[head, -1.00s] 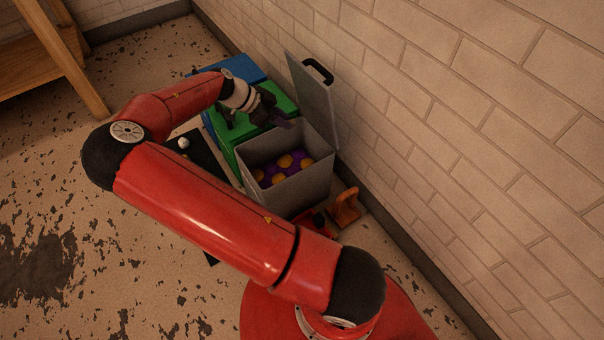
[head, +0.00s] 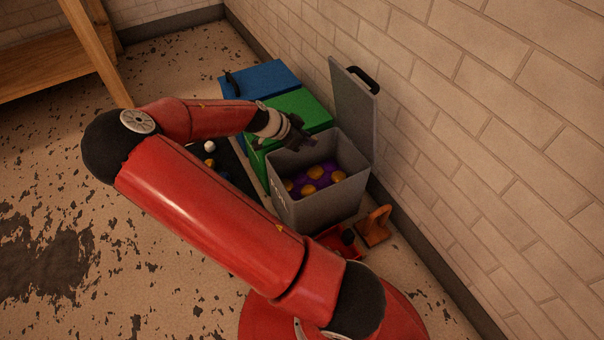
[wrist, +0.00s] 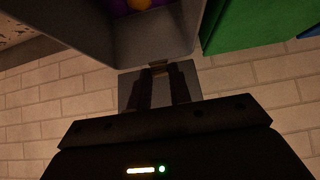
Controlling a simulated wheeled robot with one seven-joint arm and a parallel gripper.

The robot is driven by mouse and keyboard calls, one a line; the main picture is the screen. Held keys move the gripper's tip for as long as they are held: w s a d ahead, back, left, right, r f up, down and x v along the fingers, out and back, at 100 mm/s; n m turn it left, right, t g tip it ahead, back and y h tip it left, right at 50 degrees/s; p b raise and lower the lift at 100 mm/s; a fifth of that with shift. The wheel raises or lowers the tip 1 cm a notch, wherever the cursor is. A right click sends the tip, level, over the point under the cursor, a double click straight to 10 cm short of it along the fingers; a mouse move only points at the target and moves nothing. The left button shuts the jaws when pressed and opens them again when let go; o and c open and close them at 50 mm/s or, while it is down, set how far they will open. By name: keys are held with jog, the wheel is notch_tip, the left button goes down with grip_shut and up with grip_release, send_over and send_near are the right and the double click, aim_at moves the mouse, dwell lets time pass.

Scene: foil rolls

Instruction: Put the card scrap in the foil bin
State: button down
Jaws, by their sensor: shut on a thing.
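My gripper (head: 308,141) is over the far rim of the open grey bin (head: 316,209), pointing toward its opening. In the wrist view my gripper (wrist: 159,78) is shut on a small brownish piece, the card scrap (wrist: 159,65), at its fingertips; little of it shows. The grey bin (wrist: 150,40) also fills the top of the wrist view. Inside it are purple contents (head: 317,187) with several orange-yellow round shapes. Its grey lid (head: 354,115) stands open against the wall side.
A closed green bin (head: 300,113) and a blue bin (head: 262,80) stand beyond the grey bin. A dark mat (head: 236,172) with small objects lies to the left. An orange object (head: 374,227) is near the grey bin. The brick wall is close on the right.

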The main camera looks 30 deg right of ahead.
notch_tip(320, 180, down, 14)
jog(key=shift+b, duration=1.05)
jog(key=shift+f, duration=0.1)
jog(key=shift+f+b, duration=0.55)
jog(key=shift+b, duration=0.1)
jog(key=c, duration=1.3)
grip_release()
jog(key=shift+s+f, duration=0.1)
jog(key=shift+r+p, duration=0.3)
jog(key=shift+r, duration=0.05)
jog(key=p+v, duration=0.1)
jog(key=v, duration=0.5)
jog(key=p+v, duration=0.1)
jog(key=v, duration=0.5)
jog(key=shift+r+p, duration=0.35)
jog(key=shift+r, duration=0.1)
